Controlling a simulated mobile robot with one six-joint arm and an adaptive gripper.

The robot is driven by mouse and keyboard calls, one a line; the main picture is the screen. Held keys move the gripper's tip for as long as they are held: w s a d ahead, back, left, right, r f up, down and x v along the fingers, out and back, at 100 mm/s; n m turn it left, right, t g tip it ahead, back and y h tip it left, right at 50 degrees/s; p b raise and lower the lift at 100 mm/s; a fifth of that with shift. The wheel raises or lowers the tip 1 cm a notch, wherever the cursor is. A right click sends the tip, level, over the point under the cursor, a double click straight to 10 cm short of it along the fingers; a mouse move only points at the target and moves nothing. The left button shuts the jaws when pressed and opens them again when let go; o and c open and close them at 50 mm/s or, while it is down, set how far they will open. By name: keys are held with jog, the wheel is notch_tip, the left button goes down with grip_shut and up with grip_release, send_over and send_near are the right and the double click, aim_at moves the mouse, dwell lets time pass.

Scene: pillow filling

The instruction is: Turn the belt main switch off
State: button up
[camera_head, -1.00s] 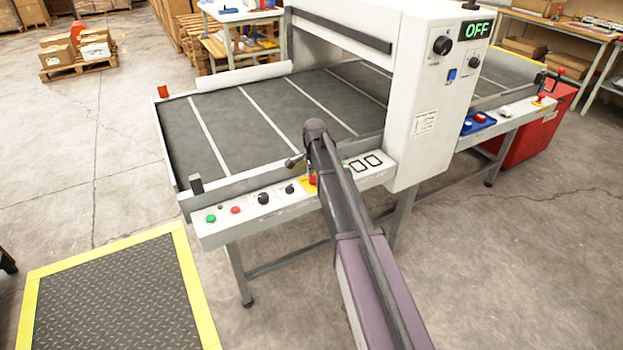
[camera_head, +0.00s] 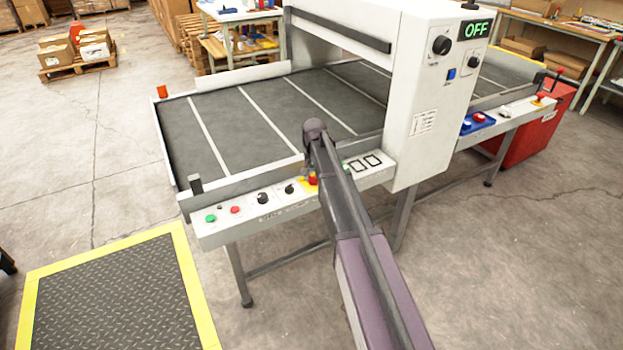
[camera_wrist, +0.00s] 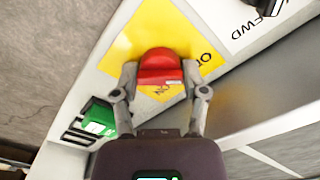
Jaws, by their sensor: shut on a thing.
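The belt main switch is a red knob (camera_wrist: 158,62) on a yellow plate (camera_wrist: 122,50) in the wrist view. Lettering reading "ON" shows just below the knob, and partly visible lettering starting "O" is to its right. My gripper (camera_wrist: 164,84) has one finger on each side of the knob and is shut on it. In the head view the red knob (camera_head: 313,178) shows beside my arm on the front control rail (camera_head: 216,234). My fingers are mostly hidden there by my arm.
A green switch (camera_wrist: 98,118) is left of the yellow plate, and a black knob (camera_wrist: 262,4) near "FWD" is at upper right. A yellow-edged floor mat (camera_head: 110,290) is at lower left.

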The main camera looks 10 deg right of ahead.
jog(key=shift+s+d, duration=0.15)
jog(key=shift+s, duration=0.05)
jog(key=o, duration=1.2)
jog(key=shift+c, duration=0.2)
jog(key=shift+w, duration=0.1)
jog(key=s+n, duration=0.5)
jog(key=s, duration=2.4)
notch_tip(320, 180, up, 18)
jog(key=p, duration=1.8)
jog(key=shift+a, duration=0.45)
